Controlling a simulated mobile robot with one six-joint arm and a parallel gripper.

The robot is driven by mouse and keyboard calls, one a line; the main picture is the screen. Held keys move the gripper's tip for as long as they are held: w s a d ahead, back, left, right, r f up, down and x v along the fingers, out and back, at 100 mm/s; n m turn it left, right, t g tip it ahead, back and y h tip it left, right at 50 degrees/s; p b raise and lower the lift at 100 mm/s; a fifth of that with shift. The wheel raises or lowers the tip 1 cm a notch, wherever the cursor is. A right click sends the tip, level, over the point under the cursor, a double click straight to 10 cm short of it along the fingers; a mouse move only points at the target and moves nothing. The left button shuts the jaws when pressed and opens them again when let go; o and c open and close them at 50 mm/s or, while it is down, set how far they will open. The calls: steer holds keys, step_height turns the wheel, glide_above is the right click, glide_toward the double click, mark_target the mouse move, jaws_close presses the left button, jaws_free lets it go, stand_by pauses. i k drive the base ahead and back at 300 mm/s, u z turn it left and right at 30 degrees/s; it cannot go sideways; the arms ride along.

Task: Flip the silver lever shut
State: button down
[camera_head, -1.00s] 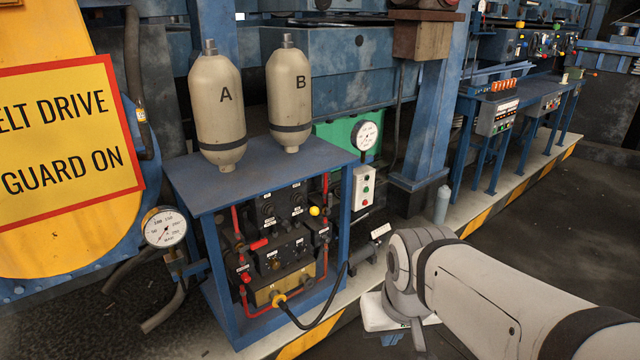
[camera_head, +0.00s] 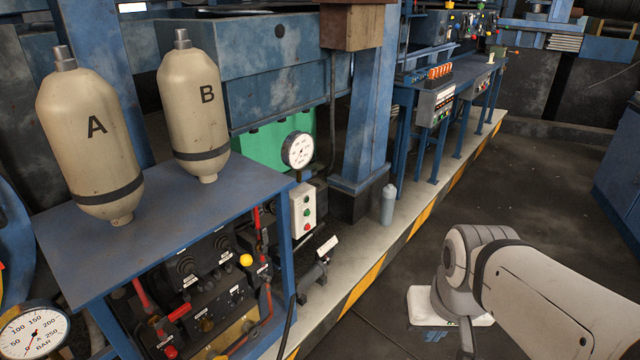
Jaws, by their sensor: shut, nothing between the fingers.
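I cannot clearly pick out the silver lever. A short dark pipe fitting (camera_head: 314,277) with a white tag (camera_head: 327,248) stands low beside the blue bench (camera_head: 175,225), but no lever shape is plain on it. A dark valve panel (camera_head: 205,290) with red pipes, a red handle and a yellow knob sits under the bench top. My pale grey arm reaches in from the lower right, apart from the bench. My gripper's fingers do not show.
Tan tanks A (camera_head: 95,145) and B (camera_head: 194,115) stand on the bench. A blue post (camera_head: 368,100) and grey bottle (camera_head: 388,205) are behind. A pressure gauge (camera_head: 35,332) is at lower left. A yellow-black edge (camera_head: 400,245) borders open dark floor (camera_head: 540,190).

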mark_target(263, 231)
steer(key=i, duration=1.35)
steer(key=u, duration=0.8)
